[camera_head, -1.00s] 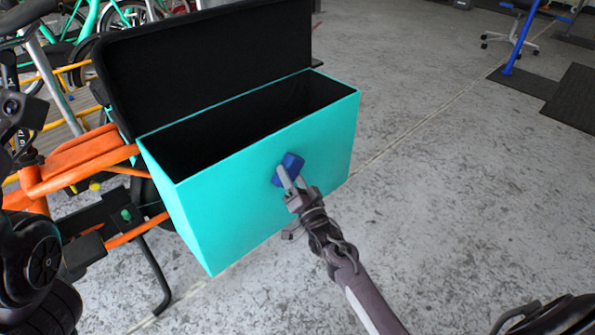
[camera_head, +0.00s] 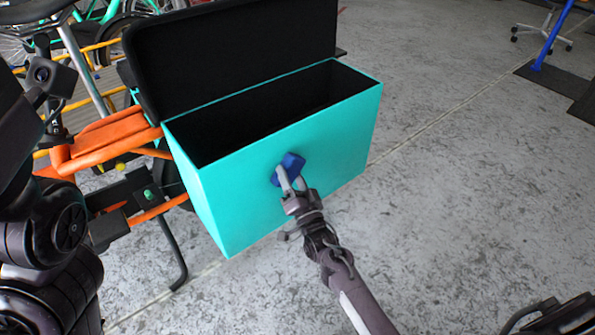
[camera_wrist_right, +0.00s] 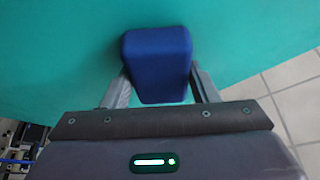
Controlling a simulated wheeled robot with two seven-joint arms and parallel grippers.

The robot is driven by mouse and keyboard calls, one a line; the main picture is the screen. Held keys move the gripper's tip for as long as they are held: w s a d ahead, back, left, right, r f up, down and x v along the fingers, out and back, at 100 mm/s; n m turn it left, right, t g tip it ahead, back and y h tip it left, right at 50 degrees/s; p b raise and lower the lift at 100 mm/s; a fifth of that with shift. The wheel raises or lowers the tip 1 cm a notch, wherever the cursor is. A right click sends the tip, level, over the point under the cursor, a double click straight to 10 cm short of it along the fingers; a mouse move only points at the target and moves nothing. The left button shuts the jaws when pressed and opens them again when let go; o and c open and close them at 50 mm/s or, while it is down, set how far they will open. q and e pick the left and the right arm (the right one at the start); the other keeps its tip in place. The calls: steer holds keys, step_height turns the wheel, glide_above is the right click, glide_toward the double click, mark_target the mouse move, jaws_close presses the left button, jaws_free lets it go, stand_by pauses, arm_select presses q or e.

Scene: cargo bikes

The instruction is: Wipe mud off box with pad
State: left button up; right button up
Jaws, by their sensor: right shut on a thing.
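The turquoise box (camera_head: 335,137) has a black inside, and its black lid (camera_head: 235,55) stands open at the back. A blue pad (camera_head: 289,168) is against or very close to the box's front wall, near the middle. My right gripper (camera_head: 292,181) is shut on the pad. In the right wrist view, the pad (camera_wrist_right: 157,62) sits between the two fingers (camera_wrist_right: 158,88), with the turquoise wall (camera_wrist_right: 60,50) filling most of the background. I see no mud on the visible part of the wall; what lies behind the pad is hidden. My left arm shows at the left edge, but its gripper is not in view.
The box is on a bike with an orange frame (camera_head: 110,137), left of it. A black stand leg (camera_head: 172,250) reaches the floor. More bikes stand at the back left. Grey concrete floor (camera_head: 450,190) is free on the right, with black mats (camera_head: 545,88) farther back.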

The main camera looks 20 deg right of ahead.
steer(key=shift+s+a, duration=0.25)
steer(key=shift+a, duration=0.35)
steer(key=s+p, duration=0.1)
steer(key=s+d+p, duration=0.1)
steer(key=shift+s+r, duration=0.1)
steer(key=shift+s, duration=0.2)
steer(key=shift+s+d+p, duration=0.35)
steer(key=shift+s+p, duration=0.15)
steer(key=shift+s, duration=0.3)
steer(key=shift+s+d+p, duration=0.3)
steer(key=shift+s+p, duration=0.15)
steer(key=shift+s, duration=0.3)
